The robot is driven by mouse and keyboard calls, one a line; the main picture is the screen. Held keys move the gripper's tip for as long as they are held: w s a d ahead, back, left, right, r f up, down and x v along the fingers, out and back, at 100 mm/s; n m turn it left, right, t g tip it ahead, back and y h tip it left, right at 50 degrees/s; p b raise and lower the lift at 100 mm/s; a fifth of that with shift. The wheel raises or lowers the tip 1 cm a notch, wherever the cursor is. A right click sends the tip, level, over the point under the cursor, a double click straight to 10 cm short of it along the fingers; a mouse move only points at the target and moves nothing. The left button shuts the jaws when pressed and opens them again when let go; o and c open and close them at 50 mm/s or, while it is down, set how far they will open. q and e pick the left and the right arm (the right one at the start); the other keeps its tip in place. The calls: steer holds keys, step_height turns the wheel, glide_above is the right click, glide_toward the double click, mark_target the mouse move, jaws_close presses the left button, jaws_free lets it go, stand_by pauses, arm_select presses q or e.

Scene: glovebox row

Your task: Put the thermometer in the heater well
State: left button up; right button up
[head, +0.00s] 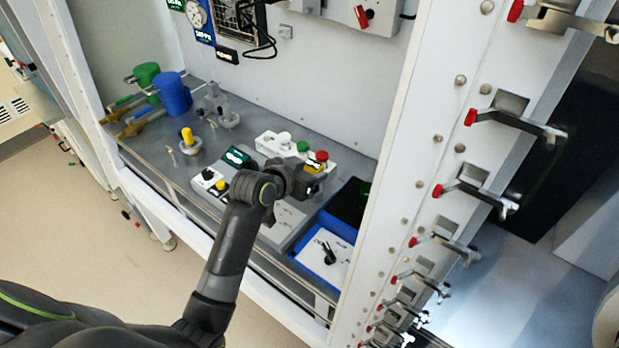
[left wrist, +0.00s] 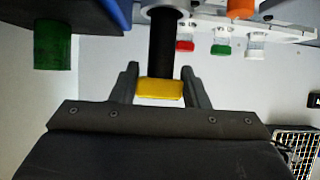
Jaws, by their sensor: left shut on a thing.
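My left gripper (head: 314,177) is over the bench beside the capped rack. In the left wrist view its two fingers (left wrist: 160,88) are shut on a yellow block, which I take for the thermometer's head (left wrist: 160,90). A black stem (left wrist: 162,48) runs from behind it to a pale ring (left wrist: 165,12); I cannot tell whether the stem is inside the ring. In the head view a bit of yellow shows at the gripper. A grey unit with a lit display (head: 237,157) sits left of the gripper and may be the heater. The well itself is not clear. My right gripper is not in view.
A white rack (head: 268,143) with white, green and red caps stands close behind the gripper. A blue tray (head: 313,262) lies at the right. Blue (head: 173,95) and green mugs stand at the back left. The white frame post (head: 385,180) bounds the opening at the right.

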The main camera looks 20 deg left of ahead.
arm_select(q)
steer(key=shift+f, duration=1.1)
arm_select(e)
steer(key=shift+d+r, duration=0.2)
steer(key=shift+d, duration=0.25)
arm_select(q)
steer(key=shift+f, duration=0.15)
steer(key=o, duration=1)
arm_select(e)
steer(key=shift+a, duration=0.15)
arm_select(q)
steer(key=shift+r, duration=0.25)
steer(key=shift+s+a, duration=0.1)
steer(key=shift+s, duration=0.1)
steer(key=shift+b+v, duration=0.5)
steer(key=shift+v, duration=5.25)
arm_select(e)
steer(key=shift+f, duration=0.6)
